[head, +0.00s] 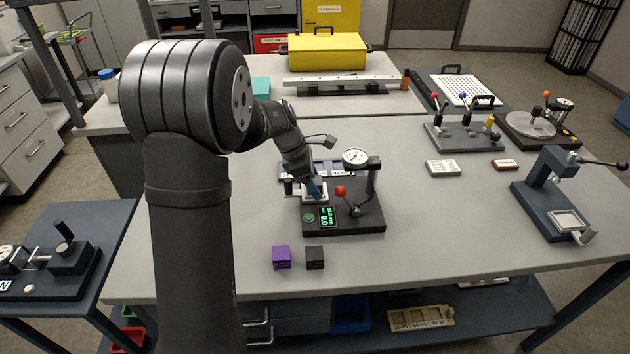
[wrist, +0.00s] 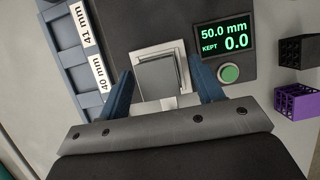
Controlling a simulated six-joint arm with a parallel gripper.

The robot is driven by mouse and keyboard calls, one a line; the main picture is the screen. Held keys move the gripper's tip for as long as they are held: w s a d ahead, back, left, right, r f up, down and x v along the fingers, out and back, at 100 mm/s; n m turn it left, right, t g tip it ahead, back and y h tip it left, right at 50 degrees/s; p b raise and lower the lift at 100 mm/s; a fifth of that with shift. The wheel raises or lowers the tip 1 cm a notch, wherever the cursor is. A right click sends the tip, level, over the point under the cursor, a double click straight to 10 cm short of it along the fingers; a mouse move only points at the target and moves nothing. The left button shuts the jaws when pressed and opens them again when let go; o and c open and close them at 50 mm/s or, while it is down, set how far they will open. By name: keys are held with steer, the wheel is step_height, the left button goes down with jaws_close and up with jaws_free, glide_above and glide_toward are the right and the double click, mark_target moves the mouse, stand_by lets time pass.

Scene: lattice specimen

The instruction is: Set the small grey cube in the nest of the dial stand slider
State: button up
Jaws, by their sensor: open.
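The small grey cube (wrist: 158,78) shows in the wrist view, over the pale square nest (wrist: 183,60) of the slider. It looks slightly turned against the nest's edges; whether it sits fully down I cannot tell. My gripper (wrist: 163,76) is open, with one blue finger on each side of the cube and small gaps showing. In the head view my gripper (head: 314,190) is low at the left of the dial stand (head: 345,222) and largely hides the cube. The stand carries a round dial (head: 355,158) and a red-knobbed lever (head: 341,191).
The stand's display (wrist: 223,36) reads 50.0 mm and KEPT 0.0, beside a green button (wrist: 229,73). A blue tray (wrist: 75,50) has labels 40 mm and 41 mm. Purple (head: 281,257) and black (head: 315,257) lattice cubes stand in front.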

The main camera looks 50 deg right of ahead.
steer(key=shift+v, duration=2.3)
steer(key=shift+d, duration=0.1)
steer(key=shift+r, duration=0.3)
steer(key=v, duration=1.7)
steer(key=s+a+m+t, duration=0.2)
steer(key=a+m, duration=0.1)
steer(key=a, duration=0.8)
steer(key=s+a+f+m+t, duration=0.3)
steer(key=s+a+f+m, duration=0.2)
steer(key=a, duration=0.8)
steer(key=s+a+f+m+t+y, duration=0.1)
steer(key=s+a+f+m+t, duration=0.2)
steer(key=s+a+f, duration=0.6)
steer(key=a+m, duration=0.2)
steer(key=a, duration=0.3)
steer(key=shift+m+t, duration=0.3)
steer(key=shift+m, duration=0.1)
